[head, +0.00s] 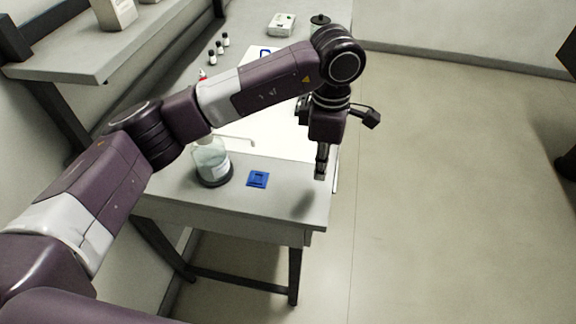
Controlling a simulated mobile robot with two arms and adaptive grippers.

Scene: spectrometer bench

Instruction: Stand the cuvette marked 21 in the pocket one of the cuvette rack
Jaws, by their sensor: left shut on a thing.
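My left gripper (321,165) points down above the right edge of the bench, near its front corner. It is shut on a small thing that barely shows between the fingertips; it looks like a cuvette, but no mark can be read. A small flat blue holder (258,179) with a square raised middle lies on the bench to the left of the gripper. I cannot tell whether it is the cuvette rack. Another blue piece (265,53) shows at the back, partly hidden by my arm. My right gripper is not in view.
A clear bottle with a dark base (214,163) and a thin spout stands left of the blue holder. Several small dark vials (218,47), a pale box (281,24) and a dark-capped jar (320,20) are at the back. The grey bench front (285,205) is clear.

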